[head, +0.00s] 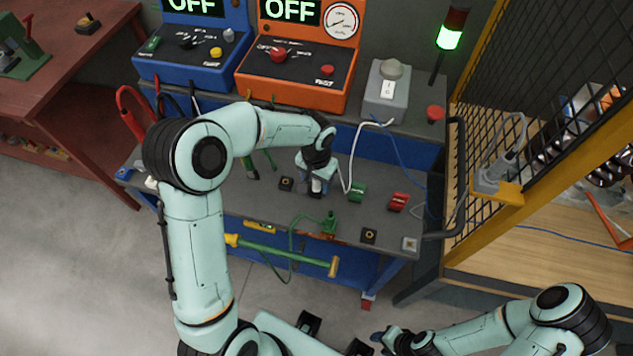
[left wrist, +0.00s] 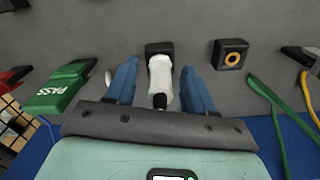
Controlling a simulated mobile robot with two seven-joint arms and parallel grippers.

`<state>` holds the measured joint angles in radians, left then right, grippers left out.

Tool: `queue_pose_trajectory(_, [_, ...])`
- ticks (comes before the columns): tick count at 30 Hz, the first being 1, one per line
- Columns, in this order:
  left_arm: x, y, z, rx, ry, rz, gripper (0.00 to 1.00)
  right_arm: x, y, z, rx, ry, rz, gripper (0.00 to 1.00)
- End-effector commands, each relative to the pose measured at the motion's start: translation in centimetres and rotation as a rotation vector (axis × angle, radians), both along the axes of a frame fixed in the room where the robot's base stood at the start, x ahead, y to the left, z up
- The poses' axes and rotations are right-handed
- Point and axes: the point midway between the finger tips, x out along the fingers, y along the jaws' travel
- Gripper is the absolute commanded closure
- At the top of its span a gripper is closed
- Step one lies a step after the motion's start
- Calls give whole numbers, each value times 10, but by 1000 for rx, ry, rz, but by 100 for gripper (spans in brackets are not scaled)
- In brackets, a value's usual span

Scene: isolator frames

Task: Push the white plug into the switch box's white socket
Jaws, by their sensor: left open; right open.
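The white plug (left wrist: 161,80) is between the blue fingers of my left gripper (left wrist: 160,92) in the left wrist view. The fingers are open, with a gap on both sides of the plug. A black block (left wrist: 158,47) is at the plug's far end; I cannot tell whether they touch. In the head view my left gripper (head: 317,186) is low over the bench and mostly hides the plug. A white cord (head: 346,172) runs from there toward the grey switch box (head: 387,98). A pale socket block (head: 410,244) sits at the bench's right corner. My right gripper (head: 384,340) is open, off the bench.
Blue (head: 189,54) and orange (head: 295,72) OFF consoles stand behind. A mesh fence (head: 512,95) borders the right.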

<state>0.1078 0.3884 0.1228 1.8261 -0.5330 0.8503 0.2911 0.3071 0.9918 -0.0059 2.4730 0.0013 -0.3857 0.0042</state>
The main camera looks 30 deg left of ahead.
Motion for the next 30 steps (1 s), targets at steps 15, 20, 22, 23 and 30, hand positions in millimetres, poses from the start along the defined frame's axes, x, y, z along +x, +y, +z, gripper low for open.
queue_pose_trajectory(15, [0,0,1,0,0,0,100,0,0,0,0,0,0,57])
queue_pose_trajectory(20, [0,0,9,0,-1,0,100,0,0,1,0,-1,0,57])
queue_pose_trajectory(22, [1,0,17,0,-3,0,100,1,0,2,0,-1,0,57])
queue_pose_trajectory(23, [1,0,21,0,-4,0,100,1,0,2,0,-1,0,57])
queue_pose_trajectory(30, [2,0,80,1,-8,0,100,6,0,9,0,-7,0,57])
